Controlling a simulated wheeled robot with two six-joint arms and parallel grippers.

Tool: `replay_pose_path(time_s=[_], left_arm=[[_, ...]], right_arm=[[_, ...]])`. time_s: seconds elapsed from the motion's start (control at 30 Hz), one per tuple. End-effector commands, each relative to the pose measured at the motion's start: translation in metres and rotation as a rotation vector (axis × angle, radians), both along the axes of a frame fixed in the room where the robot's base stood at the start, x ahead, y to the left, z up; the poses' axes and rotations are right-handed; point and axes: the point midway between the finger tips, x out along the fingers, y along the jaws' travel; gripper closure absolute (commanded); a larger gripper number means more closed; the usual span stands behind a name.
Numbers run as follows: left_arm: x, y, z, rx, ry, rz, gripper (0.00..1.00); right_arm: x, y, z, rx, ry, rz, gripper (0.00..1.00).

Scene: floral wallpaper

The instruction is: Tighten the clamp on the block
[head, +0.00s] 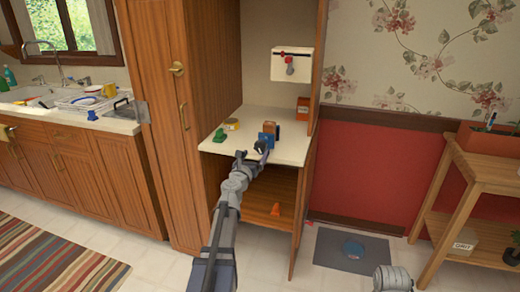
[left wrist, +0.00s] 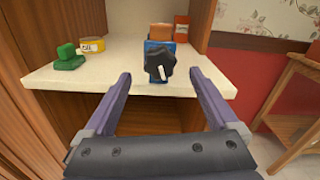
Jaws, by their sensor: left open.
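A blue clamp (head: 269,134) stands on the white shelf of the wooden cabinet. Its black knob (left wrist: 160,66) faces me in the left wrist view and has a white mark on it. A brown wooden block (head: 273,127) rises at the clamp's top; how firmly it is held I cannot tell. The block also shows in the left wrist view (left wrist: 160,31). My left gripper (head: 252,157) is open and empty at the shelf's front edge. In the left wrist view its two fingers (left wrist: 157,80) lie left and right of the knob, apart from it. My right gripper is out of view.
A green object (head: 219,136) and a yellow tape roll (head: 232,124) lie left of the clamp on the shelf (head: 238,146). An orange-red box (head: 303,108) stands at the back right. An orange item (head: 276,209) lies on the lower shelf.

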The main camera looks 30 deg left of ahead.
Motion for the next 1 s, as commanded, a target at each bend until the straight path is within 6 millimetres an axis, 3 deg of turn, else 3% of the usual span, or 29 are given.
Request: replay_pose_path(time_s=[0.3, 0.67, 1.0], left_arm=[[0.050, 0.012, 0.000, 0.001, 0.000, -0.001, 0.07], [0.057, 0.013, 0.000, 0.001, 0.000, 0.000, 0.07], [0.057, 0.013, 0.000, 0.001, 0.000, -0.001, 0.45]], right_arm=[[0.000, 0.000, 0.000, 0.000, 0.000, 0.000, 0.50], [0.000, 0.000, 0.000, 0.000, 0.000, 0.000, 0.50], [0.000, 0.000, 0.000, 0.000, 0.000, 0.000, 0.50]])
